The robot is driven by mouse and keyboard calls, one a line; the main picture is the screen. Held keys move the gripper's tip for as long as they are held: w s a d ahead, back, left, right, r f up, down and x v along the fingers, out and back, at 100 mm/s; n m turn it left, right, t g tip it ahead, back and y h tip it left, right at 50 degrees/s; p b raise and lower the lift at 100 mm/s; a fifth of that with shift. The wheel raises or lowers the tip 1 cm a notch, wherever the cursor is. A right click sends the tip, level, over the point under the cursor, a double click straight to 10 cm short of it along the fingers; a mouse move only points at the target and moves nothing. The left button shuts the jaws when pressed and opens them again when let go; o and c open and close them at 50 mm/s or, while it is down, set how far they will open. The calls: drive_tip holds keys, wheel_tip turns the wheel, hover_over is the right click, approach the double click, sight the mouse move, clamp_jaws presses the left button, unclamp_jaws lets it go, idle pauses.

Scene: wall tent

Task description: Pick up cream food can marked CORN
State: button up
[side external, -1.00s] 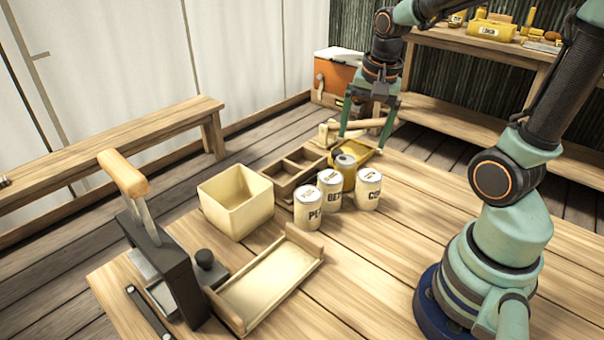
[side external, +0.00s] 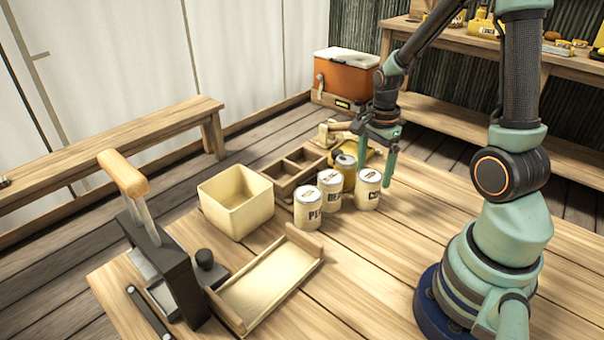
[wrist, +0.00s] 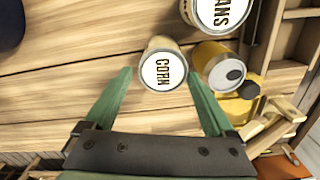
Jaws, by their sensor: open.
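The cream CORN can (side external: 367,193) stands upright on the wooden table, at the right end of a group of cans. In the wrist view the CORN can (wrist: 163,63) shows its lettered lid just ahead of the fingertips. My gripper (side external: 375,175) is open and empty, with its green fingers pointing down by the top of this can. In the wrist view my gripper (wrist: 159,76) has one fingertip to each side of the lid's lower part. I cannot tell whether either finger touches the can.
Two more cream cans, PEAS (side external: 308,209) and BEANS (side external: 330,189), stand to the left. A yellow can with a grey lid (wrist: 220,66) is close to the right finger. A divided wooden tray (side external: 285,178) and cream bin (side external: 232,205) lie beyond. The table's front right is clear.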

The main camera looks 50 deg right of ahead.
drive_tip(key=shift+w+a+f, duration=0.15)
drive_tip(key=shift+f, duration=1.1)
drive_tip(key=shift+w+a+f, duration=0.1)
drive_tip(key=shift+f, duration=1.15)
clamp_jaws()
drive_tip(key=shift+r, duration=0.2)
